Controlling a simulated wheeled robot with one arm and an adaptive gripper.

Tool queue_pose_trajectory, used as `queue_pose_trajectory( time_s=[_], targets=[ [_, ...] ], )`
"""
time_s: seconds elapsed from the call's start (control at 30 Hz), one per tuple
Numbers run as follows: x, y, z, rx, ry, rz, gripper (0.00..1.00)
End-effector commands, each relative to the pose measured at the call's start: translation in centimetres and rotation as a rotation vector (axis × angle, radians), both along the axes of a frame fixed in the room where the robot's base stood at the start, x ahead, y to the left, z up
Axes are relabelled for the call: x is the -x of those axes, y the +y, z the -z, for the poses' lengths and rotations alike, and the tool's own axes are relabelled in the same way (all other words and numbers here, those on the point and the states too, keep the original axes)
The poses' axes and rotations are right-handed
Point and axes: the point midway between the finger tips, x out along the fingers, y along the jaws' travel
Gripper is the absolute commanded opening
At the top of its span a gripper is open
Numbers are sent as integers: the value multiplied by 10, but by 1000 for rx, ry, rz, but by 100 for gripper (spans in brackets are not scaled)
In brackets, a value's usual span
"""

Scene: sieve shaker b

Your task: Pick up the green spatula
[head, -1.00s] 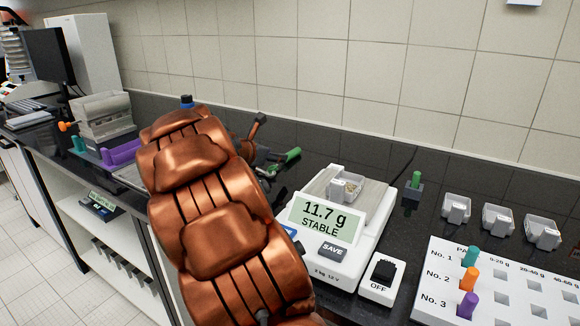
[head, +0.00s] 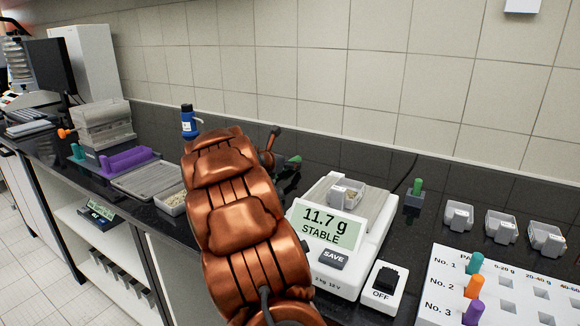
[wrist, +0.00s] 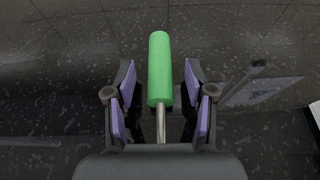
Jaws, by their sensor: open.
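The green spatula shows in the wrist view as a green handle (wrist: 160,68) with a thin metal shaft below it. Its handle lies lengthwise between the two purple-padded fingers of my gripper (wrist: 161,103), which is open. Gaps show on both sides, so the fingers do not grip it. The far part of the handle extends past the fingertips, and the shaft's lower end is hidden by my gripper body. In the head view my gripper (head: 277,158) is mostly behind my copper arm, over the dark counter, with a bit of green (head: 295,160) beside it.
A scale (head: 350,235) reading 11.7 g stands right of my arm. A green peg (head: 417,186) in a dark block, several clear containers (head: 502,227) and a white pegboard (head: 510,290) lie farther right.

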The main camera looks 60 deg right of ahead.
Motion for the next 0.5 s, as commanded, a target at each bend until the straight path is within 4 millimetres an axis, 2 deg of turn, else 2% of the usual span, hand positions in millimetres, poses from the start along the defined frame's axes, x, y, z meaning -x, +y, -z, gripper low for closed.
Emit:
queue_pose_trajectory(
  time_s=[0.2,0.5],
  targets=[
    [0,-1,0,0,0,0,54],
    [0,-1,0,0,1,0,24]
  ],
)
